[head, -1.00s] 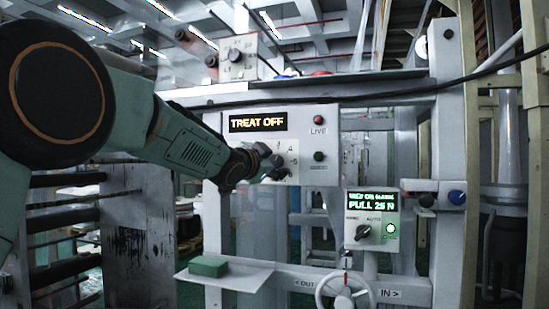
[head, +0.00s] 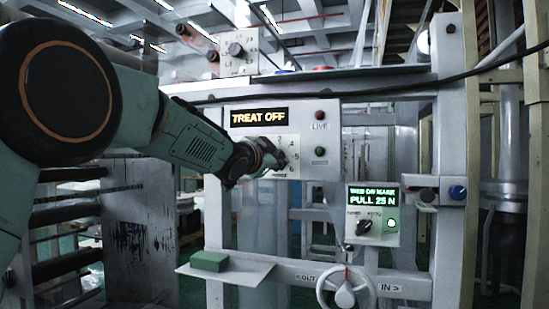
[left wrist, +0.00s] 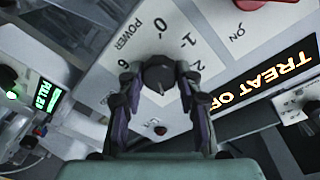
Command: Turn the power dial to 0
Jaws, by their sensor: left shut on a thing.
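The power dial (left wrist: 159,72) is a dark round knob on a white plate (left wrist: 140,40) marked POWER, with printed numbers including 0, 1, 2 and 6. My left gripper (left wrist: 159,78) is shut on the dial, one finger on each side of it. In the head view my left gripper (head: 275,158) covers the dial, and the 4, 5 and 6 show just right of it. I cannot tell for certain which number the dial points to. The display (head: 259,117) above reads TREAT OFF. My right gripper is not in view.
A red lamp (head: 320,115) labelled LIVE and a green button (head: 319,151) sit right of the dial. A lit PULL 25 N panel (head: 390,232), a handwheel (head: 346,288) and a shelf with a green block (head: 209,261) are lower. A dark cable crosses above.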

